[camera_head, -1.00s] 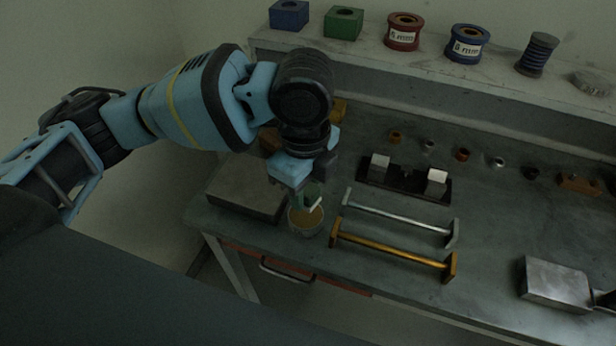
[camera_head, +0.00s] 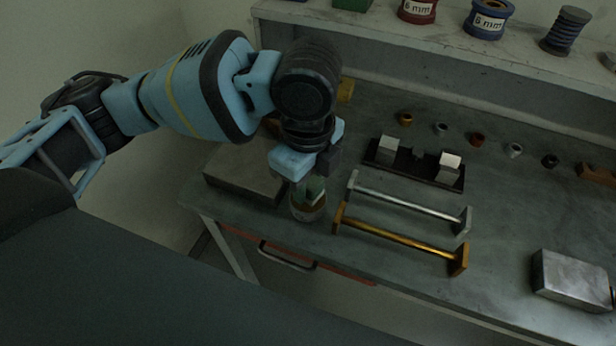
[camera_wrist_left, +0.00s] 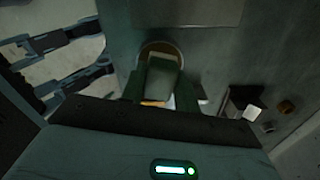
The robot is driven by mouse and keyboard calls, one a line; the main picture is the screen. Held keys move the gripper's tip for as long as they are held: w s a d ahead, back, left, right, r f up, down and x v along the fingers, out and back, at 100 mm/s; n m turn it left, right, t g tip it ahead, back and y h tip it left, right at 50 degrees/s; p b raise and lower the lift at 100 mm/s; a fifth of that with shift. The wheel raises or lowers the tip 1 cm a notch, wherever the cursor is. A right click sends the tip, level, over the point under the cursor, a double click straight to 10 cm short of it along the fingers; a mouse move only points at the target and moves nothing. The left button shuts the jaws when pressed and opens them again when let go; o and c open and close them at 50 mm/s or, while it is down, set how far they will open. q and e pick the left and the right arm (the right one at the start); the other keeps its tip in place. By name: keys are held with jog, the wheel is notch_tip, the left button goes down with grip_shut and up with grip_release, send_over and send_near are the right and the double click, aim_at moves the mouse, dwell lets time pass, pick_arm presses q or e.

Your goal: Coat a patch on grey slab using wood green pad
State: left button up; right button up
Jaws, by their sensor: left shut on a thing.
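My left gripper (camera_head: 308,185) is shut on the green pad (camera_head: 314,190) and points down over a small round cup (camera_head: 307,212). The pad's lower end is at the cup's mouth; how deep it sits is hidden. In the left wrist view the pad (camera_wrist_left: 162,75) shows between the fingers, with the cup's rim (camera_wrist_left: 160,46) around its far side. The grey slab (camera_head: 240,178) lies flat on the bench just left of the cup, partly behind my gripper. It also shows in the left wrist view (camera_wrist_left: 200,10). My right gripper is not in view.
A silver bar (camera_head: 410,204) and a yellow bar (camera_head: 400,238) with end plates lie right of the cup. Behind them is a dark fixture (camera_head: 414,168) with two pale blocks. A metal block (camera_head: 570,280) lies at the right. A shelf (camera_head: 400,50) runs along the back.

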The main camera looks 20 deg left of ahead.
pick_arm(q)
jog(key=shift+f, duration=0.25)
dwell(0.3)
jog(key=shift+f, duration=0.3)
dwell(0.3)
dwell(0.7)
dwell(0.6)
dwell(0.9)
jog(key=shift+f+p, duration=0.1)
jog(key=shift+p, duration=0.2)
